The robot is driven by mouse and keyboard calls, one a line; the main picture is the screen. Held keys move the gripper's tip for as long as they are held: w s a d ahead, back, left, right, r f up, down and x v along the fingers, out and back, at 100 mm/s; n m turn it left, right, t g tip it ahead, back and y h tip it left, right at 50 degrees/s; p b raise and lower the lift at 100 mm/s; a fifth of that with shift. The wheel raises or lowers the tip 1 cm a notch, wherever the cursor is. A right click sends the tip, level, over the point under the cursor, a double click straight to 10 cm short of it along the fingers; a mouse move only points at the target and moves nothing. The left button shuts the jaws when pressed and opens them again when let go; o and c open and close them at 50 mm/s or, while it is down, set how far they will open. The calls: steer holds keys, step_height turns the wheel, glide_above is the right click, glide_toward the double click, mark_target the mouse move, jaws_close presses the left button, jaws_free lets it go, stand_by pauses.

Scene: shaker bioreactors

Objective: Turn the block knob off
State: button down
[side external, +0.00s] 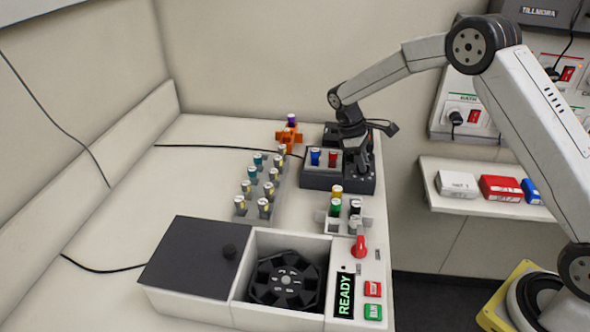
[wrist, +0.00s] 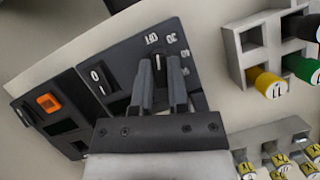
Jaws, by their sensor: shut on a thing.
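The dark block unit (side external: 312,184) stands towards the back of the bench, with a blue-capped and a red-capped tube in it. In the wrist view its black panel (wrist: 172,34) carries a dial scale with white numerals. My gripper (wrist: 161,72) is over this dial with its two grey fingers shut on the dark block knob (wrist: 159,66), one on each side. The fingers hide much of the knob, so I cannot tell its exact setting. In the side view my gripper (side external: 359,180) points down at the right part of the unit.
A grey rack (side external: 363,224) with several capped tubes stands in front, and a longer vial rack (side external: 262,190) is to the left. An orange holder (side external: 289,136) is behind. The shaker (side external: 195,257) with its READY display (side external: 345,295) and red lever (side external: 359,247) fills the front.

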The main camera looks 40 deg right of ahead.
steer(key=shift+n+t+h, duration=0.4)
steer(key=shift+n+h, duration=0.1)
steer(key=shift+n, duration=1.2)
steer(key=c, duration=0.6)
jaws_free()
steer(key=shift+a+r, duration=0.1)
steer(key=shift+v, duration=3.85)
steer(key=s+a+f+m+t+y, duration=0.1)
steer(key=s+m+t, duration=0.1)
steer(key=s, duration=0.5)
steer(key=s+a+m+t+y, duration=0.1)
steer(key=s+a+m+t, duration=0.1)
steer(key=s+m, duration=0.2)
steer(key=s+a+f+m+t+y, duration=0.1)
steer(key=s+a+m, duration=0.1)
steer(key=s, duration=0.9)
steer(key=shift+f+m+t, duration=0.3)
steer(key=shift+m+t, duration=0.1)
steer(key=shift+m, duration=0.1)
